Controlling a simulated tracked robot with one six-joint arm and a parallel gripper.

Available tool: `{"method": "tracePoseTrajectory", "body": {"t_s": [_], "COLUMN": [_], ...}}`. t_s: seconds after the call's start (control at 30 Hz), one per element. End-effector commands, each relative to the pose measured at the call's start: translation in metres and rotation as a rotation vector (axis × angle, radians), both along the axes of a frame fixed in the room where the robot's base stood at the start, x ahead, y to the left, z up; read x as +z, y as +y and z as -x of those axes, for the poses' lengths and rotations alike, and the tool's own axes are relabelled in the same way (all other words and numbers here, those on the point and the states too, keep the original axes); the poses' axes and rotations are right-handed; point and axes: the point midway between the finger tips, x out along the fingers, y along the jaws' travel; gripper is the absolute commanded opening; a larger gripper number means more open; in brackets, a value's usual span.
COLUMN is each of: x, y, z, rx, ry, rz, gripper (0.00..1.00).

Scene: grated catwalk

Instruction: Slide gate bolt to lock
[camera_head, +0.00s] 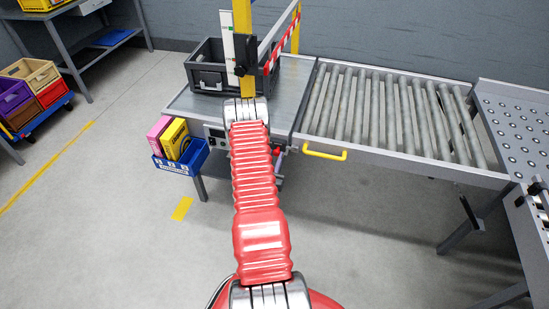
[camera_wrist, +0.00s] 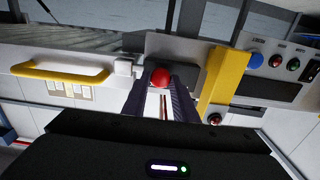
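A round red knob (camera_wrist: 160,78) shows in the wrist view in front of a dark block on a grey plate; it seems to be the bolt's handle. The two dark fingers of my gripper (camera_wrist: 162,88) reach up to it, one on each side. The knob fills most of the space between the tips; I cannot tell whether they touch it. A small pale block (camera_wrist: 123,67) sits left of the knob, and a yellow bracket (camera_wrist: 225,85) stands to its right. In the head view a red knob (camera_head: 277,151) shows beside my red arm, which hides my gripper.
A yellow handle (camera_wrist: 60,72) is left of the knob; it also shows under the roller conveyor (camera_head: 390,110) in the head view. A control panel with a blue button (camera_wrist: 256,60) is to the right. A blue bin (camera_head: 183,161) hangs at the bench's left. The front floor is clear.

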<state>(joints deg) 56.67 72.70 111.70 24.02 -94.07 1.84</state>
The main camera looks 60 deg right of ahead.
Motion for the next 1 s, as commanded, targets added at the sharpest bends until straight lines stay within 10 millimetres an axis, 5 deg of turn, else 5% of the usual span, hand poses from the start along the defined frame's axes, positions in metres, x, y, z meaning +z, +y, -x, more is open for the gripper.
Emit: {"method": "tracePoseTrajectory", "body": {"t_s": [0.23, 0.6, 1.0], "x": [0.0, -0.001, -0.002], "y": [-0.001, 0.004, 0.058], "z": [0.004, 0.004, 0.012], "rx": [-0.008, -0.006, -0.005], "ry": [0.001, 0.001, 0.004], "rz": [-0.001, -0.002, -0.003], "gripper": [0.42, 0.43, 0.43]}}
